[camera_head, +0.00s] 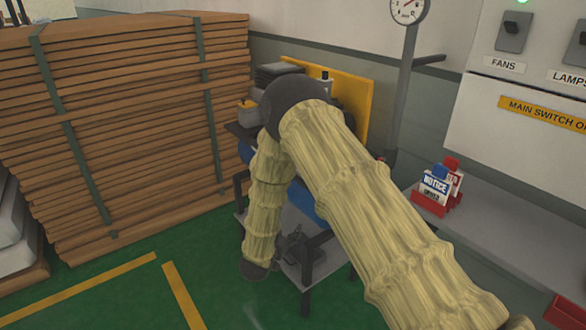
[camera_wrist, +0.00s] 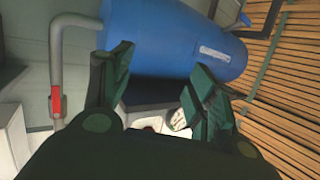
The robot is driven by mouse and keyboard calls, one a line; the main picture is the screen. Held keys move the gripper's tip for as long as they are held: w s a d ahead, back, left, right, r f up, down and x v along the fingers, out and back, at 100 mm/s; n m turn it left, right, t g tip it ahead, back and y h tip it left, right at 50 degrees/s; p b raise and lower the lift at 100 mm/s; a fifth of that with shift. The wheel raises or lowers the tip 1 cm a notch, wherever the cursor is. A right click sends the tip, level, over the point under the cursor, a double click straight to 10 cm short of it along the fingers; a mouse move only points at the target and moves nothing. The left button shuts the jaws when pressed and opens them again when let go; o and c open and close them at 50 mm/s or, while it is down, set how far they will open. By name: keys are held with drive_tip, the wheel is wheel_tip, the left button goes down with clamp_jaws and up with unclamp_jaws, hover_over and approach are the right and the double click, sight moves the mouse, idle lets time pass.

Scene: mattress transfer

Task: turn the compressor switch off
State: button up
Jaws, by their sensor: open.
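The compressor's blue tank (camera_head: 306,202) shows in the head view, mostly hidden behind my sleeved arm. In the wrist view the blue tank (camera_wrist: 165,38) lies across the top, with a pale label on its side. My gripper (camera_wrist: 160,78) is open and empty, its two dark green fingers spread in front of the tank's lower edge. I cannot tell whether they touch it. I cannot clearly make out the compressor switch in either view.
A tall stack of wooden boards (camera_head: 130,120) stands to the left. A grey pipe (camera_wrist: 57,45) with a red handle (camera_wrist: 56,100) runs at the left in the wrist view. A wall panel (camera_head: 535,75) and a shelf with red sign holders (camera_head: 432,204) stand right.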

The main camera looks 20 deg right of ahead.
drive_tip(key=w+a+r+m+g+h, duration=0.15)
drive_tip(key=w+r+m+h, duration=0.3)
drive_tip(key=r, duration=0.45)
drive_tip(key=w+a+r+m+g+h, duration=0.1)
drive_tip(key=w+r+m+g+h, duration=0.3)
drive_tip(key=r, duration=0.5)
drive_tip(key=shift+m+t+y, duration=0.25)
drive_tip(key=shift+t+y, duration=0.5)
drive_tip(key=x, duration=0.9)
drive_tip(key=shift+s+d+p, duration=0.1)
drive_tip(key=shift+s+p, duration=0.25)
drive_tip(key=shift+p, duration=0.05)
drive_tip(key=shift+c, duration=0.3)
drive_tip(key=c, duration=1)
